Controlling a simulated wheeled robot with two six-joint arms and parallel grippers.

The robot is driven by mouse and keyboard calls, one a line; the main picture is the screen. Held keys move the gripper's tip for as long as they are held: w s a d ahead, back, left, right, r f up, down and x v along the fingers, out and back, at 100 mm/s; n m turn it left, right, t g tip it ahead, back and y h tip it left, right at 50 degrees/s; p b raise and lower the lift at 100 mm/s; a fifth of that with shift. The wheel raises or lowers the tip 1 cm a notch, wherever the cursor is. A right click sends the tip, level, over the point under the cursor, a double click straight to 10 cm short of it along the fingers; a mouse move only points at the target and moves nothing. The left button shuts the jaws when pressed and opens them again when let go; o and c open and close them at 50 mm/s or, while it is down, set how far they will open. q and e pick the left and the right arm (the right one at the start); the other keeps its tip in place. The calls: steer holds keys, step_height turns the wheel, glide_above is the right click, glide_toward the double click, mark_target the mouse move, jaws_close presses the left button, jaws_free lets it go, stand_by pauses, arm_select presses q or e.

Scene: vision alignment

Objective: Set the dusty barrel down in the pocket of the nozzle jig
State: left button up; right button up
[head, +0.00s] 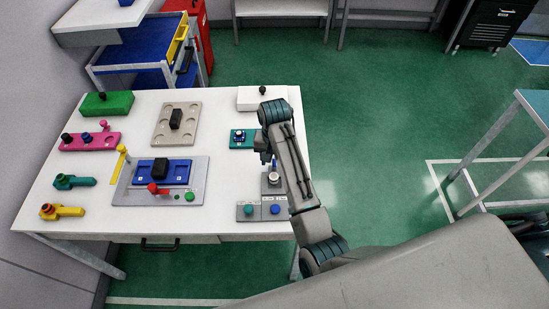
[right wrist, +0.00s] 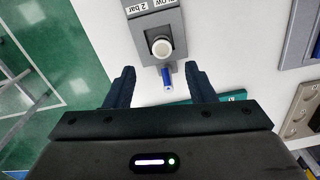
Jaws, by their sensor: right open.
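The nozzle jig appears to be the grey block labelled "BLOW 2 bar" (right wrist: 150,20), at the top of the right wrist view; it also shows at the table's right edge in the head view (head: 262,207). A pale round-topped cylinder (right wrist: 161,47), probably the dusty barrel, sits upright at the block's dark end; it also shows in the head view (head: 274,178). A thin blue nozzle-like piece (right wrist: 167,77) points from it toward my right gripper (right wrist: 162,82). My right gripper is open, its fingers either side of the blue piece, apart from it. My left gripper is out of view.
A teal plate (head: 243,138) with a blue round part lies behind the jig. A grey board (head: 200,180) with a blue tray stands to its left. A beige plate (head: 163,135) and a white block (head: 250,100) stand farther back. White tabletop between them is clear.

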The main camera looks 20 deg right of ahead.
steer(key=shift+r, duration=1.25)
